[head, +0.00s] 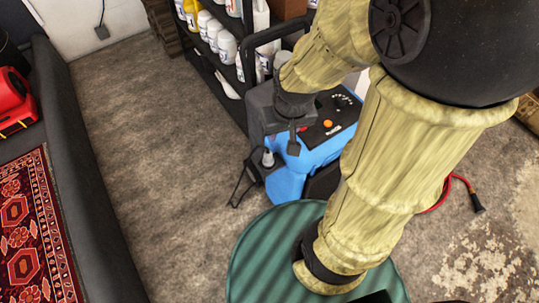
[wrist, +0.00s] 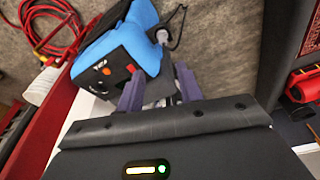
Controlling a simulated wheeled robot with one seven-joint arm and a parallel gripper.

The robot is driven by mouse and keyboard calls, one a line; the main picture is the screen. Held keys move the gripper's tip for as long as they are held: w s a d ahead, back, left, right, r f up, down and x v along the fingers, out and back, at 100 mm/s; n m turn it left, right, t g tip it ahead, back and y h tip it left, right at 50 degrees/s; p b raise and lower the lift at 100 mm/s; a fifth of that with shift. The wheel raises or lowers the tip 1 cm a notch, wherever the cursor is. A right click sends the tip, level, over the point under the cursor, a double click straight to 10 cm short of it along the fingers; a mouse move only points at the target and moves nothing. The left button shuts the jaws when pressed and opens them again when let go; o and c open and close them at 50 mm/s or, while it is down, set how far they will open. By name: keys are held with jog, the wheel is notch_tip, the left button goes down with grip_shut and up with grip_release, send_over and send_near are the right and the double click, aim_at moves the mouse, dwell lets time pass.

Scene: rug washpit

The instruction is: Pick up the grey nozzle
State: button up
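A small light-grey piece, which looks like the grey nozzle (head: 268,158), stands at the near left side of a blue machine (head: 292,180), with a thin black loop beside it. It also shows in the wrist view (wrist: 162,36), at the machine's right edge, beyond my fingertips. My gripper (head: 293,143) hangs over the machine's near left part, above and to the right of the grey piece. In the wrist view, my gripper's two fingers (wrist: 158,76) are apart, and I see nothing clearly held between them. My arm hides part of the machine in the head view.
A shelf of bottles (head: 222,45) stands behind the machine. A green ribbed round top (head: 255,255) is in front. A black-walled bed with a patterned rug (head: 28,230) lies left. The floor between is clear. Red hose (wrist: 55,35) lies past the machine.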

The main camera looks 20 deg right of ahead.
jog(key=shift+o, duration=0.8)
jog(key=shift+s, duration=0.2)
jog(key=shift+o, duration=1.2)
jog(key=m+g+b, duration=0.3)
jog(key=m+b, duration=0.7)
jog(key=m, duration=2.1)
send_over(270, 153)
notch_tip(270, 153, down, 16)
jog(key=shift+f, duration=0.15)
notch_tip(270, 153, down, 12)
jog(key=shift+r+b, duration=0.25)
jog(key=shift+b, duration=0.45)
jog(key=shift+f, duration=0.35)
